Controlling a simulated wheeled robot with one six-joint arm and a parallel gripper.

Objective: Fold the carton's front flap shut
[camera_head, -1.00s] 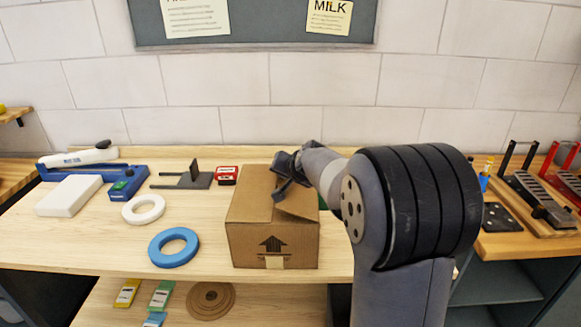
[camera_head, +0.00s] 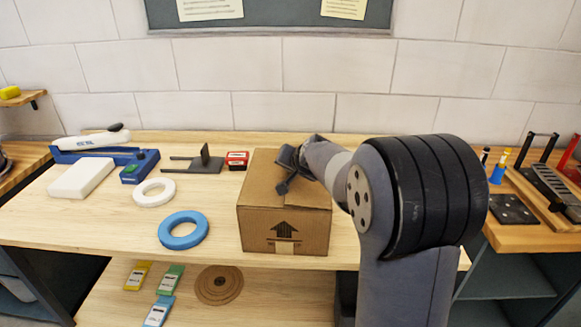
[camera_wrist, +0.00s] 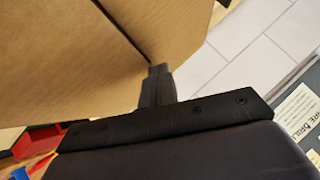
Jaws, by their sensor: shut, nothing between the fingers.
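The brown cardboard carton (camera_head: 265,222) stands on the bench with an up arrow and a strip of tape on its front face. Its top (camera_head: 262,185) looks nearly flat, and part of it is hidden behind my arm. I cannot tell exactly how far down the front flap lies. My gripper (camera_head: 283,187) is shut and empty, with its tip at the carton's top. In the wrist view the fingers (camera_wrist: 158,78) are together beside the cardboard (camera_wrist: 75,60), near a dark seam between panels. Whether they touch it is unclear.
A blue ring (camera_head: 183,241), a white ring (camera_head: 154,200), a white block (camera_head: 80,178) and a red box (camera_head: 237,160) lie left of the carton. A dark bracket (camera_head: 205,164) stands behind. A rack (camera_head: 555,190) is at right. The front left bench is clear.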

